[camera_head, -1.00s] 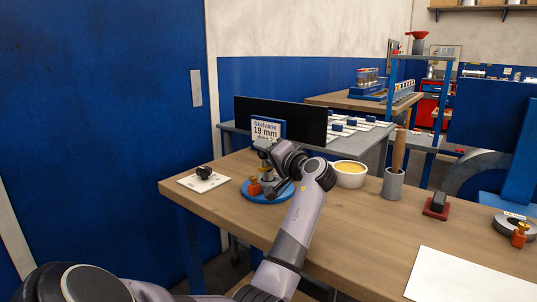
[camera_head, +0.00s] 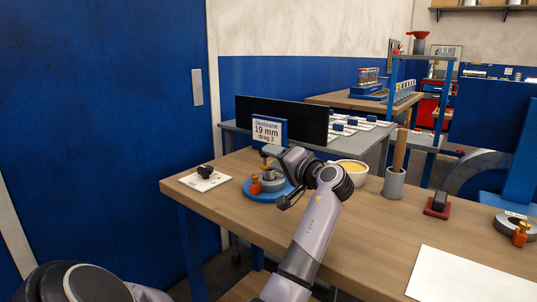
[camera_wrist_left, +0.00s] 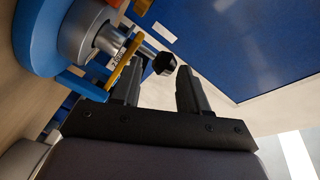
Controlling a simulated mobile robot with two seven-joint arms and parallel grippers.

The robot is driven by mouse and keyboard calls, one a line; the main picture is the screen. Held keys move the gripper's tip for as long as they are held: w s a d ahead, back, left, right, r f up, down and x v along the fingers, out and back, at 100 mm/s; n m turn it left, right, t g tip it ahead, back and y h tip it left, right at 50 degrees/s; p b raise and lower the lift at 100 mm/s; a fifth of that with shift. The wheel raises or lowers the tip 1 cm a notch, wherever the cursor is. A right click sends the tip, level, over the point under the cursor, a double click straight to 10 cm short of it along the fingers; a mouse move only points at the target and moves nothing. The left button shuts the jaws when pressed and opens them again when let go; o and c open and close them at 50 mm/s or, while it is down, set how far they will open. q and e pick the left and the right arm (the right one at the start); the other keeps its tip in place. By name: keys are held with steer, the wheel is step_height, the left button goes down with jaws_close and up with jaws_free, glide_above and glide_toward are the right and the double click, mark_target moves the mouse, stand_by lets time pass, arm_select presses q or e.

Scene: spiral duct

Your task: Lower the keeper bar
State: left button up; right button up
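A round blue base (camera_head: 254,195) on the wooden bench carries a grey cylinder (camera_head: 271,183) and an orange clamp-like piece (camera_head: 255,186). In the left wrist view, a yellow-orange bar (camera_wrist_left: 125,62) with a small label stands out beside the silver cylinder (camera_wrist_left: 85,30); it looks like the keeper bar. A black knob (camera_wrist_left: 164,63) on a stem shows beyond it. My left gripper (camera_head: 268,158) is above the blue base. My right gripper is out of view.
A sign (camera_head: 269,129) reading "Skelvane 19 mm drag 2" stands behind the base. A white plate with a black knob (camera_head: 205,172) lies left. A bowl of yellow stuff (camera_head: 350,174), a grey cup (camera_head: 394,183) and a dark block (camera_head: 437,204) stand right.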

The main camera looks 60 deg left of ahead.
arm_select(q)
steer(key=d, duration=0.3)
steer(key=shift+w+r, duration=0.2)
steer(key=shift+r, duration=0.1)
